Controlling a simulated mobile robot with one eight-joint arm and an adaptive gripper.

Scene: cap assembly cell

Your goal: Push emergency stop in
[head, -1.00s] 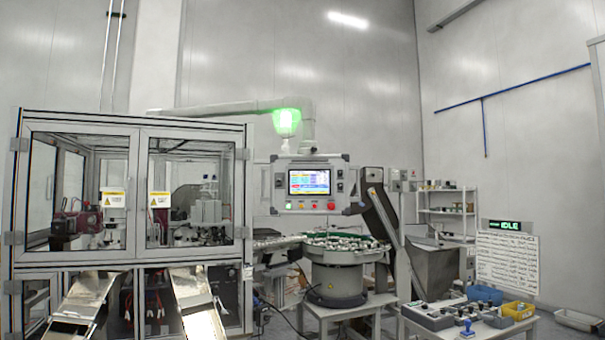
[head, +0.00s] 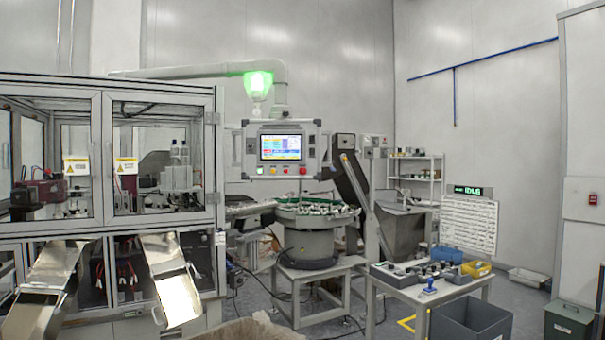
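The control panel (head: 281,150) hangs from an overhead arm above the bowl feeder, with a lit screen (head: 281,147) and a row of small buttons below it. A larger red button (head: 302,170) sits at the right end of that row and looks like the emergency stop. Whether it is in or out is too small to tell. A green button (head: 260,170) is at the left end of the row. My gripper is not in the head view.
The glazed machine enclosure (head: 105,160) and its metal chutes (head: 172,280) stand at left. The bowl feeder (head: 308,240) is below the panel. A low table (head: 410,292) with small parts and a grey bin (head: 470,322) stand at front right. A green lamp (head: 258,84) glows above the panel.

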